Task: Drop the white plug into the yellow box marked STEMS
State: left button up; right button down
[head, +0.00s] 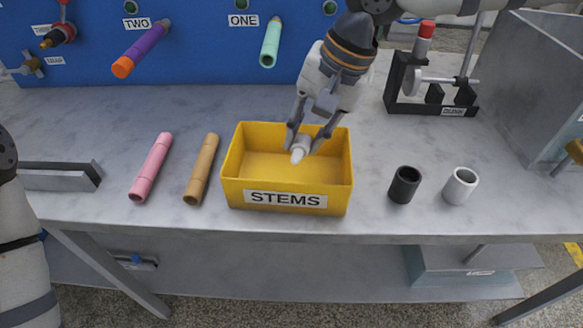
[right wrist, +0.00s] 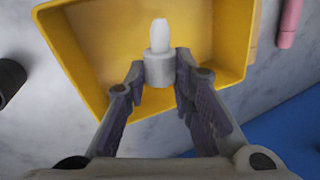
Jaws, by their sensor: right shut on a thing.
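The yellow box (head: 232,180) marked STEMS stands on the grey table in the head view. Its yellow wall (right wrist: 80,62) fills much of the right wrist view. My right gripper (head: 300,147) is shut on the white plug (head: 298,155) and holds it over the box opening, near its back wall. In the right wrist view the plug (right wrist: 159,62) sits between the fingertips (right wrist: 160,80), its narrow end pointing away from the gripper. The inside of the box looks empty. My left gripper is out of view; part of my left arm shows at the left edge.
A pink tube (head: 151,168) and a tan tube (head: 202,170) lie left of the box. A black cup (head: 404,186) and a white cup (head: 460,187) stand right of it. A black fixture (head: 400,90) stands at back right.

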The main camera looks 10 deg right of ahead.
jog(key=c, duration=1.3)
grip_release()
jog(key=v, duration=1.2)
